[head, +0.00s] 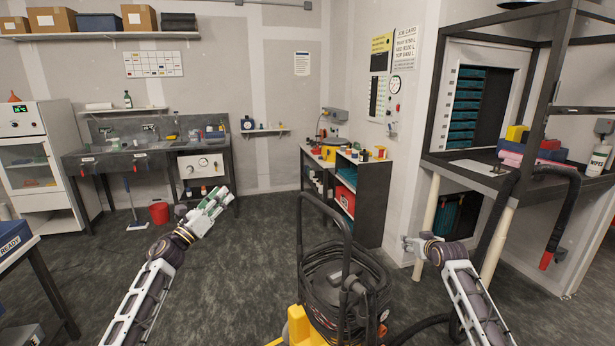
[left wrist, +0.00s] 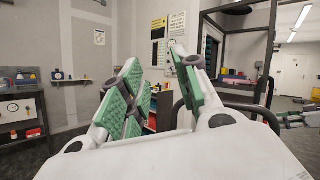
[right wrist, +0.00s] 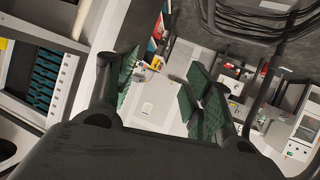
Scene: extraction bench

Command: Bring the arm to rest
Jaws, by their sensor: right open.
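My left gripper (head: 221,198) is raised over the open floor left of centre in the head view. In the left wrist view its green-padded fingers (left wrist: 162,85) stand apart with nothing between them. My right gripper (head: 408,243) is at the right in the head view, low beside the table-like frame's pale leg. In the right wrist view its green pads (right wrist: 165,90) are apart and empty. Both arms reach forward from the bottom of the head view, apart from each other.
A black and yellow vacuum machine (head: 345,285) with coiled hose stands between my arms. A dark-framed bench (head: 490,180) with a hanging hose (head: 562,215) is at the right. A shelf cart (head: 372,205) and a sink bench (head: 130,158) stand behind.

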